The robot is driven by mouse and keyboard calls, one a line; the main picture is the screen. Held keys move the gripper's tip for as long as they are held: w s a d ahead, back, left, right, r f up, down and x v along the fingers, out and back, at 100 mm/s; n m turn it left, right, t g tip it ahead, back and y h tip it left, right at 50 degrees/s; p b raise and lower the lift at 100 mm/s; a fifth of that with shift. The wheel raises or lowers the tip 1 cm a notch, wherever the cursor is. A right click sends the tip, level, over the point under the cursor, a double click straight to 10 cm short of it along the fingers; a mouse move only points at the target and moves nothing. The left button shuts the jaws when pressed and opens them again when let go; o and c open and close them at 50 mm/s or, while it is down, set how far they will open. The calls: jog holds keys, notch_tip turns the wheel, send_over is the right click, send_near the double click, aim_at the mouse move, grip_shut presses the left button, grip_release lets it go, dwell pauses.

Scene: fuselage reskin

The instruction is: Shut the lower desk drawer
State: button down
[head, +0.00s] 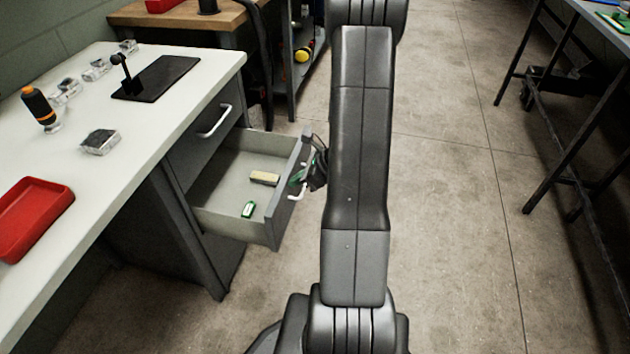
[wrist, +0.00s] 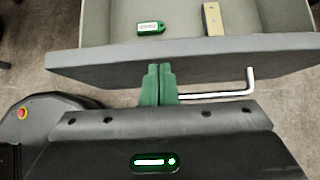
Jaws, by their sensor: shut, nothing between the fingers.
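The lower desk drawer (head: 233,221) is pulled out from the desk in the head view, with its inside showing. In the wrist view its grey front panel (wrist: 120,60) spans the picture. My gripper (wrist: 158,72) has its green fingers together and empty, with the tips right at the drawer front; I cannot tell whether they touch it. The drawer's white bar handle (wrist: 225,94) is just right of the fingers, not between them. In the head view my gripper (head: 300,178) is at the drawer front, partly hidden by my arm.
A green tag (head: 248,209) and a beige block (head: 265,178) lie in the drawer. The upper drawer (head: 205,135) is shut. The white desktop (head: 130,185) holds a red tray (head: 32,215) and small items. Open floor (head: 450,220) lies to the right, before a dark metal table (head: 560,110).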

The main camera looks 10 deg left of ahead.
jog(key=a+p, duration=0.5)
jog(key=a, duration=1.9)
jog(key=shift+w+a+r, duration=0.15)
jog(key=shift+w+a, duration=0.2)
jog(key=shift+w, duration=0.1)
